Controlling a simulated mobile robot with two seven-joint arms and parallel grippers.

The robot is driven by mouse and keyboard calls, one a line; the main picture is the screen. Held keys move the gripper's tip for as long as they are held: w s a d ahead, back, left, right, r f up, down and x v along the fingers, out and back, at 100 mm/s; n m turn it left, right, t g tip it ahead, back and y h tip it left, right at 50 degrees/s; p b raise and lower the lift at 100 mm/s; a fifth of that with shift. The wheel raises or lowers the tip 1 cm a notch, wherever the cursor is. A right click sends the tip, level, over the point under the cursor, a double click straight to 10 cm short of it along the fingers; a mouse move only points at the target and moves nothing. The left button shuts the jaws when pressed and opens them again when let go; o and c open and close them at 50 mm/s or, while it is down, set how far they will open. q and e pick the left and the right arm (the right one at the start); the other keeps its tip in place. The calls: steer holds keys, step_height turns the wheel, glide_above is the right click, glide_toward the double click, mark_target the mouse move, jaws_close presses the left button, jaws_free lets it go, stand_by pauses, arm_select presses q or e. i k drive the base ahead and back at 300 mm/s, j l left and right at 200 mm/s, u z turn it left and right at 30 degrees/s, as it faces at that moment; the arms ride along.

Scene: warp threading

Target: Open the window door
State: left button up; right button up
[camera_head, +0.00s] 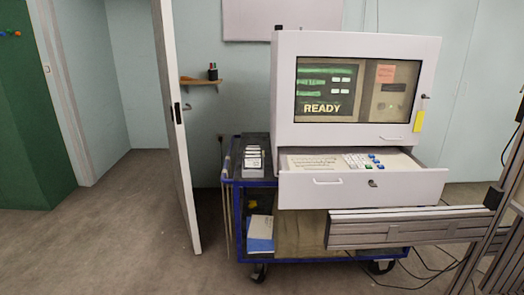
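The window door (285,90) is the white front panel of a cabinet, with a large clear pane. It looks shut. Through the pane show a dark screen reading READY (322,106) and a panel with an orange label. A small handle (393,139) is at the door's lower right. A lock with a key (424,97) and a hanging yellow tag (419,120) is on the right edge. Neither of my grippers is in view.
Below, a drawer (337,192) with a keyboard (345,161) is pulled out. The blue cart (238,225) carries the cabinet. An aluminium beam (400,228) crosses in front at lower right. A room door (172,110) stands ajar at left. The left foreground floor is clear.

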mark_target(293, 45)
steer(key=i+j+z, duration=0.1)
steer(key=i+j, duration=0.2)
steer(key=i+j+z, duration=0.1)
steer(key=i+j, duration=0.2)
steer(key=i+j+z, duration=0.15)
steer(key=i+j, duration=0.15)
steer(key=i+j+z, duration=0.1)
steer(key=i+j, duration=0.2)
steer(key=j, duration=0.2)
steer(key=i+j+z, duration=0.1)
steer(key=i+j, duration=0.15)
steer(key=j, duration=0.15)
steer(key=i+j+z, duration=0.1)
steer(key=i+j, duration=0.15)
steer(key=j, duration=0.15)
steer(key=i+j+z, duration=0.1)
steer(key=j, duration=0.35)
steer(key=i+j+z, duration=0.15)
steer(key=i+j, duration=0.2)
steer(key=j, duration=0.15)
